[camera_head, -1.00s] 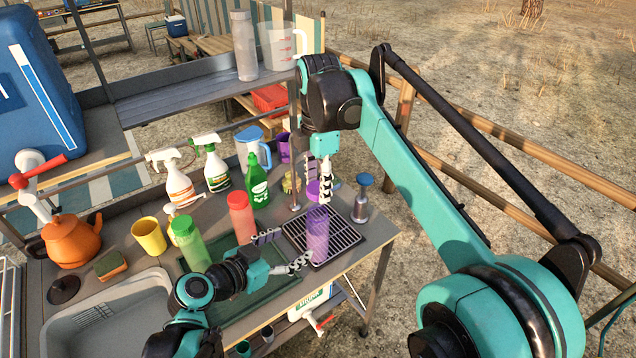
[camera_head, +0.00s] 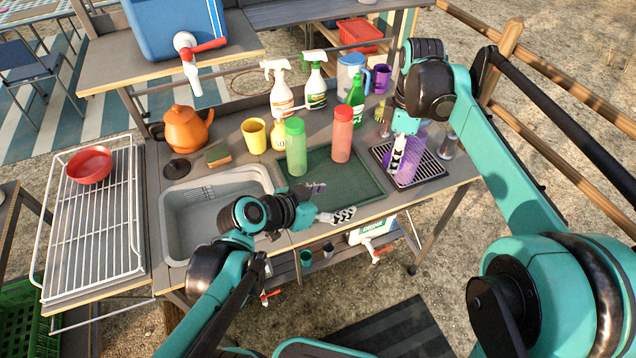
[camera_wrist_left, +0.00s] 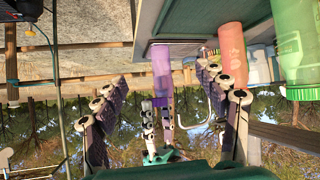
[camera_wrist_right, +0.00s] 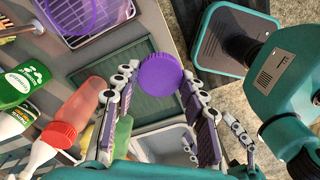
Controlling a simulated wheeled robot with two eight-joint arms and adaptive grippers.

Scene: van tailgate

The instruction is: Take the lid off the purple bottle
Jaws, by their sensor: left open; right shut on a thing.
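The translucent purple bottle (camera_head: 411,168) stands upright on the dark rack, partly behind my right gripper (camera_head: 398,160). My right gripper is shut on the purple lid (camera_wrist_right: 160,75), which sits at its fingertips in the right wrist view. There the purple bottle (camera_wrist_right: 84,12) shows apart from the lid, at the top left, with its top seemingly open. My left gripper (camera_head: 332,202) is open and empty, left of the bottle, near the front edge of the green mat. In the left wrist view the bottle (camera_wrist_left: 161,68) is ahead, beyond the open fingers.
Spray bottles, a yellow cup (camera_head: 254,136) and a purple cup (camera_head: 382,77) are behind. The sink (camera_head: 215,205) is at left. The mat's front half is clear.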

